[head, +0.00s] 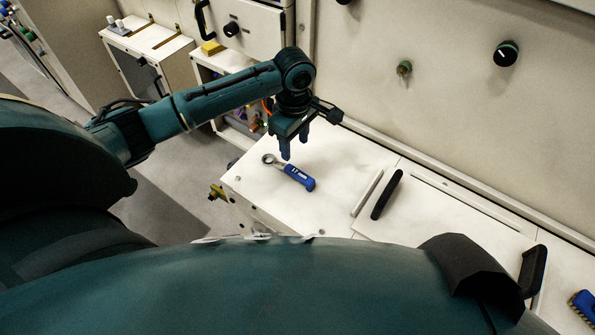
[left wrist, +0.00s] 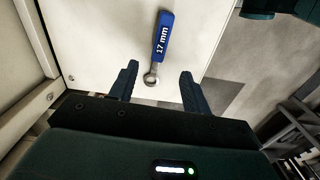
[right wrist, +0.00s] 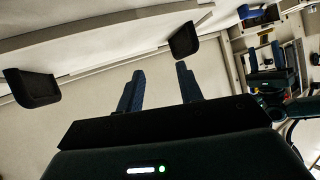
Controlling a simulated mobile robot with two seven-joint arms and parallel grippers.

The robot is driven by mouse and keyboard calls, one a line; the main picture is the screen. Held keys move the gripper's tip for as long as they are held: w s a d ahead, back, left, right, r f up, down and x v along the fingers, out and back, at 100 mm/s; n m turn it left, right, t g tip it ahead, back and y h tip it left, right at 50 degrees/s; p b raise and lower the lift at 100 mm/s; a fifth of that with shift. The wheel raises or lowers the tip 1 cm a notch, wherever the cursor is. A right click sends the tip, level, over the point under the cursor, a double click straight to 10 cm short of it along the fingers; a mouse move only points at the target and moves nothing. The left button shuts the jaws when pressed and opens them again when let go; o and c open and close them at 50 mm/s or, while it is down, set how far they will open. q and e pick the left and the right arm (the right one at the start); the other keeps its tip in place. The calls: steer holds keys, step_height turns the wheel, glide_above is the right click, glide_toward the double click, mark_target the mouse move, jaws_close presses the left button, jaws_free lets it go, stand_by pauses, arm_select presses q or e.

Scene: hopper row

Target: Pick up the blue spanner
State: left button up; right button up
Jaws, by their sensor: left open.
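The blue spanner (head: 291,173) lies flat on the white worktop (head: 325,190). It has a blue handle and a grey ring end that points to the upper left in the head view. In the left wrist view the spanner (left wrist: 162,45) reads "17 mm", and its ring end shows between the fingers in the picture. My left gripper (head: 295,150) points down above the worktop near the spanner, open and empty. It also shows in the left wrist view (left wrist: 158,85). My right gripper (right wrist: 158,85) shows in the right wrist view with its fingers apart and nothing between them.
A black handle (head: 387,195) and a pale strip (head: 367,193) are right of the spanner. Another black handle (head: 532,271) is farther right, near a blue brush (head: 584,305). A wall with knobs (head: 505,54) rises behind. The worktop around the spanner is clear.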

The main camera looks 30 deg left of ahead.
arm_select(q)
step_height(320, 180, down, 10)
steer(key=shift+f+b, duration=0.1)
steer(key=shift+b, duration=0.7)
steer(key=shift+c, duration=0.6)
jaws_close()
step_height(320, 180, up, 10)
steer(key=p, duration=0.2)
steer(key=c, duration=0.5)
jaws_free()
jaws_close()
